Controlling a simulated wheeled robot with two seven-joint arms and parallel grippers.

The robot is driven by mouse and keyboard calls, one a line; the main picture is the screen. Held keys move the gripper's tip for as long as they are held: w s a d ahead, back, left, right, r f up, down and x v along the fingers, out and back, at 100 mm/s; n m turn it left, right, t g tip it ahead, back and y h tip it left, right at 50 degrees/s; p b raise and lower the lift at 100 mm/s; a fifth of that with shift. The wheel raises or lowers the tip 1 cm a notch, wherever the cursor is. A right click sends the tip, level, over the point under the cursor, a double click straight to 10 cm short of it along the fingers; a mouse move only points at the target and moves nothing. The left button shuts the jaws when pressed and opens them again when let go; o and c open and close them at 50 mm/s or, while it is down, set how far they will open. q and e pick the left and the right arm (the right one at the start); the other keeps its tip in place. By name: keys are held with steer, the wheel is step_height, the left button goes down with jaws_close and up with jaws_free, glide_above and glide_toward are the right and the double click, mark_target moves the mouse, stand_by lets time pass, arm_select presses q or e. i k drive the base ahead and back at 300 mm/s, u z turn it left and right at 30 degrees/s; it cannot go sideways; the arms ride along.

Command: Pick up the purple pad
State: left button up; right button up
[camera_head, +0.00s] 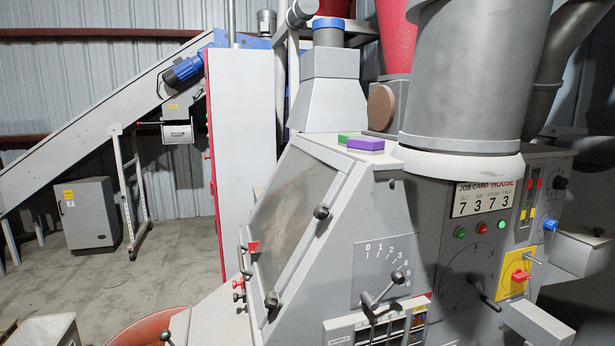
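The purple pad (365,144) is a small flat block. It lies on top of the grey machine housing (400,160), near the foot of the large grey cylinder. A green pad (348,137) lies right behind it to the left, partly covered by it in this view. Neither of my grippers shows in the head view.
A grey cylinder (470,80) rises right of the pads and a grey hopper (333,95) stands behind them. Knobs and a lever (383,290) stick out of the machine's front. Open floor (160,270) lies to the left, with a conveyor (90,125) behind.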

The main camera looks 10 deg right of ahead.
mark_target(363, 145)
steer(key=z, duration=0.05)
steer(key=k, duration=0.5)
steer(key=u, duration=0.95)
steer(key=i, duration=0.8)
steer(key=z, duration=2.35)
